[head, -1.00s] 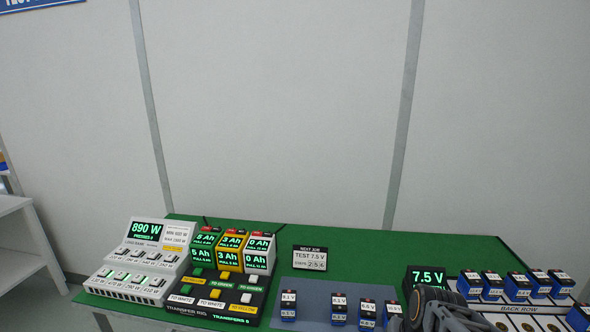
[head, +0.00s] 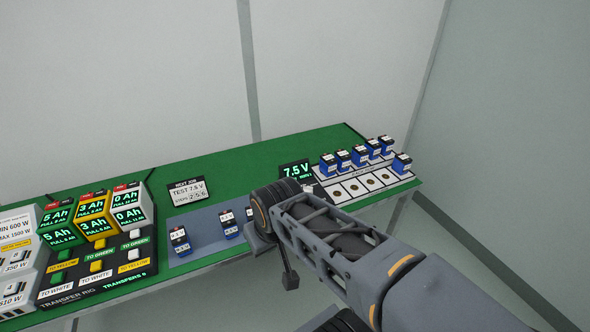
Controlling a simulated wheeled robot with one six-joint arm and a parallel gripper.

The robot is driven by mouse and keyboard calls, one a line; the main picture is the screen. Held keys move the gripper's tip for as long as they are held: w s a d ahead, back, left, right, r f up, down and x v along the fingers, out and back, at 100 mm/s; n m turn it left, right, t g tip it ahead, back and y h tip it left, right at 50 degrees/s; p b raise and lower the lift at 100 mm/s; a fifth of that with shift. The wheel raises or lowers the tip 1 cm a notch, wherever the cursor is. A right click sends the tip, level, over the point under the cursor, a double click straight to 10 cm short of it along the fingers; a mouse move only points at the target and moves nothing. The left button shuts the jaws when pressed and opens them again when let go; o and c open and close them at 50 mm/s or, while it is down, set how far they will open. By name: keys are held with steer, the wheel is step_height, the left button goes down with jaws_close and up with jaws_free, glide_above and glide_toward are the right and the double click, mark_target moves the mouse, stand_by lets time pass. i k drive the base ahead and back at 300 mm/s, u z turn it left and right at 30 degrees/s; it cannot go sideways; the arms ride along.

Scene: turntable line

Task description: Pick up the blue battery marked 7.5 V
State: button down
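Several blue batteries with white labels are in the head view. One battery (head: 180,240) stands at the left of a grey-blue mat (head: 205,237), and another battery (head: 229,224) stands to its right. A third battery (head: 249,213) is partly hidden by my arm, which may hide more. Other blue batteries (head: 328,165) stand in the back row of a white rack, with one battery (head: 402,164) at its right front. The labels are too small to read, so I cannot tell which is marked 7.5 V. My gripper (head: 288,277) shows only as a small dark end below my arm; its fingers are unclear.
A dark display (head: 296,170) reads 7.5 V. A job card (head: 188,190) reads TEST 7.5 V. The transfer rig (head: 98,284) with coloured blocks and switches stands at the left.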

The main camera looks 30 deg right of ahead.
mark_target(401, 163)
steer(key=z, duration=3.05)
steer(key=i, duration=2.1)
steer(key=u, duration=4.55)
